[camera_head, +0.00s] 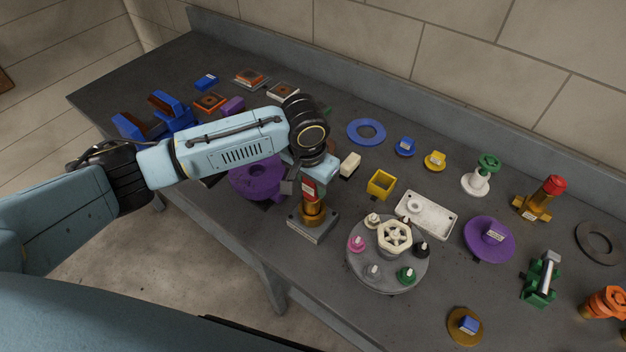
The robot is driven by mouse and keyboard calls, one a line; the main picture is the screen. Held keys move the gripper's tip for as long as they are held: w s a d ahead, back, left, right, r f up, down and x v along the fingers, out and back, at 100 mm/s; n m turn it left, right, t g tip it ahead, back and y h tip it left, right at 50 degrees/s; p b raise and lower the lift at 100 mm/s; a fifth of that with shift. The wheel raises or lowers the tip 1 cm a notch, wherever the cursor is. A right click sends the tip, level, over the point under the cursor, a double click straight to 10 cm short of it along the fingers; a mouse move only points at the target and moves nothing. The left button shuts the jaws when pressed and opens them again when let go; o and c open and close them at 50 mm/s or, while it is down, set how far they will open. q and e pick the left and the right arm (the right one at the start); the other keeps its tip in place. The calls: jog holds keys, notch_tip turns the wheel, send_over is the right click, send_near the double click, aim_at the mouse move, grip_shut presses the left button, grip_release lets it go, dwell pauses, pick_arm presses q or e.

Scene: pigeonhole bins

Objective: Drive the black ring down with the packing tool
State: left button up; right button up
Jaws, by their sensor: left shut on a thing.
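My left gripper (302,184) points down over the front middle of the table and is shut on a red-topped tool (309,191) with a white label. I take this as the packing tool. It stands upright at the mouth of a brass housing (312,212) on a square grey base (313,229). The tool's lower end meets the brass, and I cannot tell how deep it sits. No black ring shows in the housing; the tool and gripper cover its mouth. My right gripper is not in view.
A round grey tray (360,279) with several coloured knobs stands just right of the housing. A purple flanged part (256,176) is close on the left, partly under my arm. A dark flat ring (598,243) lies at far right. A white block (350,164) and yellow box (381,184) stand behind.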

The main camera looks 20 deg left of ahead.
pick_arm(q)
notch_tip(320, 180, up, 2)
jog(key=shift+r+p, duration=0.15)
jog(key=shift+p, duration=0.95)
jog(key=shift+w+r+p, duration=0.1)
jog(key=shift+r+p, duration=0.75)
jog(key=shift+r, duration=1.45)
jog(key=shift+b, duration=0.3)
jog(key=s+a+f+n+b, duration=0.4)
jog(key=a+f+b, duration=0.2)
jog(key=b, duration=1.1)
jog(key=shift+a+f+b, duration=0.4)
jog(key=shift+a, duration=0.15)
